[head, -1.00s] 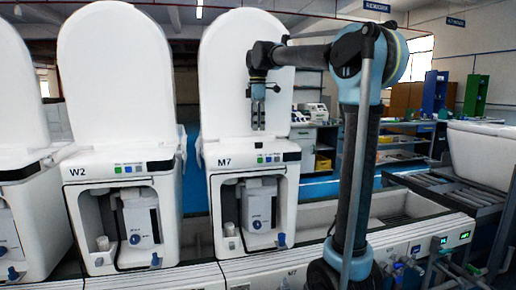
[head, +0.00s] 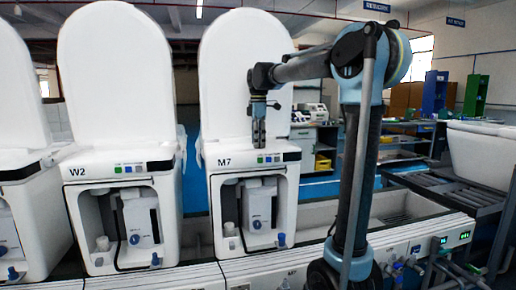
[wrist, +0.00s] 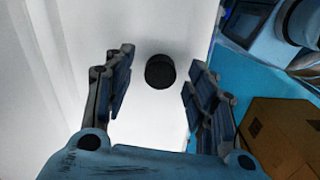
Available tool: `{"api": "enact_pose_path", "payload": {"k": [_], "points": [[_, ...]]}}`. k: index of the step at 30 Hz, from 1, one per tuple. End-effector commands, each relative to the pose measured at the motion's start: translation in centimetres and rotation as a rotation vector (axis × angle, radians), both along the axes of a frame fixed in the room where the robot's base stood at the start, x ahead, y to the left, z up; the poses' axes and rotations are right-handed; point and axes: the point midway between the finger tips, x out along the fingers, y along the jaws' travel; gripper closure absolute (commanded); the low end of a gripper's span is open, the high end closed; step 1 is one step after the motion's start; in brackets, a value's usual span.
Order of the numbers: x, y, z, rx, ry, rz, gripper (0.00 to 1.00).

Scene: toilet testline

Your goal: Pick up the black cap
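The black cap (wrist: 160,72) shows in the wrist view as a small dark round thing on a white surface. It lies between and a little beyond the two fingertips of my gripper (wrist: 156,75), with a clear space on both sides of it. My gripper is open and empty. In the head view my gripper (head: 258,138) points down just above the top of the white toilet unit marked M7 (head: 222,180). I cannot make out the cap in the head view; the fingers may hide it.
The upright white lid (head: 228,60) of M7 stands behind my gripper. A similar unit marked W2 (head: 108,185) is to the left. In the wrist view a cardboard box (wrist: 275,140) and the blue floor (wrist: 235,85) lie to the right.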

Motion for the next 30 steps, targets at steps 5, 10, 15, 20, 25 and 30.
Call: {"api": "enact_pose_path", "payload": {"k": [5, 10, 15, 20, 25, 30], "points": [[0.0, 0.0, 0.0, 0.0, 0.0, 0.0, 0.79], [0.0, 0.0, 0.0, 0.0, 0.0, 0.0, 0.83], [0.0, 0.0, 0.0, 0.0, 0.0, 0.0, 0.83], [0.0, 0.0, 0.8, 0.0, 0.0, 0.0, 0.83], [0.0, 0.0, 3.5, 0.0, 0.0, 0.0, 0.83], [0.0, 0.0, 6.5, 0.0, 0.0, 0.0, 0.83]]}}
